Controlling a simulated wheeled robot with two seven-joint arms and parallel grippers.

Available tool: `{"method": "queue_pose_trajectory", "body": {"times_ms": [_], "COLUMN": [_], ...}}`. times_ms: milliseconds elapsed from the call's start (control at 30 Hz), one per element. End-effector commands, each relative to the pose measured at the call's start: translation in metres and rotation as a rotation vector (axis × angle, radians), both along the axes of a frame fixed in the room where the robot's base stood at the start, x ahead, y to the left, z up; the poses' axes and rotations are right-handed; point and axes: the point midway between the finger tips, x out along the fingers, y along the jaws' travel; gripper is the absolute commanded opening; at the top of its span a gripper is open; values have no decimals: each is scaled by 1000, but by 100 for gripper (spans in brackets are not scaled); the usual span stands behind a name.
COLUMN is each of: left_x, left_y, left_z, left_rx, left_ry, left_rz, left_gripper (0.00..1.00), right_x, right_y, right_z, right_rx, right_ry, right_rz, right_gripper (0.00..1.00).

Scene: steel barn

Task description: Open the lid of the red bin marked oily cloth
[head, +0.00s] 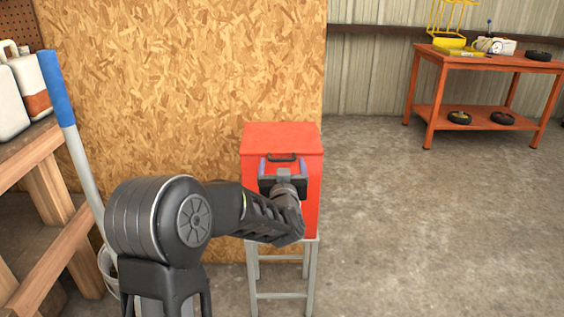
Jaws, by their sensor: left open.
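The red bin (312,195) stands on a grey metal stand against the chipboard wall. Its red lid (283,136) looks shut, with a dark handle (283,158) at its front edge. My left gripper (283,168) is in front of the bin, just below the handle as seen here, with its fingers spread to either side and nothing between them. I cannot tell whether it touches the handle. My gripper and arm hide much of the bin's front, and no marking is readable. My right gripper is not in view.
A chipboard wall (180,80) rises behind the bin. A wooden bench (45,180) with white jugs is at the left, beside a blue-gripped pole (75,130). An orange table (490,63) with several items stands at the back right. The concrete floor right of the bin is clear.

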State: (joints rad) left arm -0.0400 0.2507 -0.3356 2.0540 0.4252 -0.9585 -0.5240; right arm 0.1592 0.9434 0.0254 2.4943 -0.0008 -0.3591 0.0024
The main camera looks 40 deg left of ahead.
Motion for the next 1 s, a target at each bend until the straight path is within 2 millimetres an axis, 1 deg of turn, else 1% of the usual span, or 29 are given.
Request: {"method": "queue_pose_trajectory", "body": {"times_ms": [100,200,300,533,567,1000], "left_x": [14,22,25,25,25,25], "left_y": [11,16,19,19,19,19], "left_z": [-2,-1,-1,0,0,0], "left_rx": [2,2,2,1,1,1], "left_ry": [1,0,1,1,1,1], "left_rz": [1,0,-1,-1,-1,-1], "left_gripper": [85,85,85,85,83,47], "right_x": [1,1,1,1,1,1], "right_y": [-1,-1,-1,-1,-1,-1], "right_z": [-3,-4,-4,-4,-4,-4], "right_rx": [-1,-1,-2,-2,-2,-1], "right_ry": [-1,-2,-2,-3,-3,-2], "right_rz": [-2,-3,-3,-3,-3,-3], "right_gripper": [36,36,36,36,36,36]}}
